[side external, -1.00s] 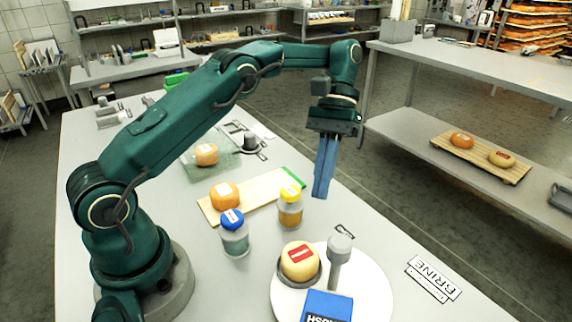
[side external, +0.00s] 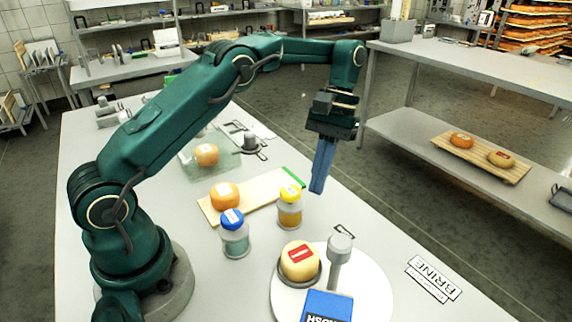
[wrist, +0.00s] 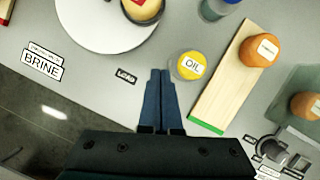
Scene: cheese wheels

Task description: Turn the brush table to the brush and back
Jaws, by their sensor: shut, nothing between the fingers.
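The brush table is a round white turntable (side external: 372,290) at the front of the bench. On it a pale yellow cheese wheel with a red label (side external: 300,261) sits in a dark grey holder, left of a grey upright handle (side external: 339,262). A blue block lettered as the brush (side external: 327,306) stands at the front, cut by the frame edge. My gripper (side external: 318,190) is shut and empty, pointing down above the bench behind the turntable. In the wrist view the turntable (wrist: 112,42) is at the upper left, ahead of my closed fingers (wrist: 161,75).
A yellow-lidded oil jar (side external: 290,207) and a blue-lidded jar (side external: 235,236) stand left of the turntable. An orange cheese (side external: 225,195) rests on a wooden board (side external: 262,195); another (side external: 207,154) sits on a glassy plate. A BRINE sign (side external: 433,278) lies to the right.

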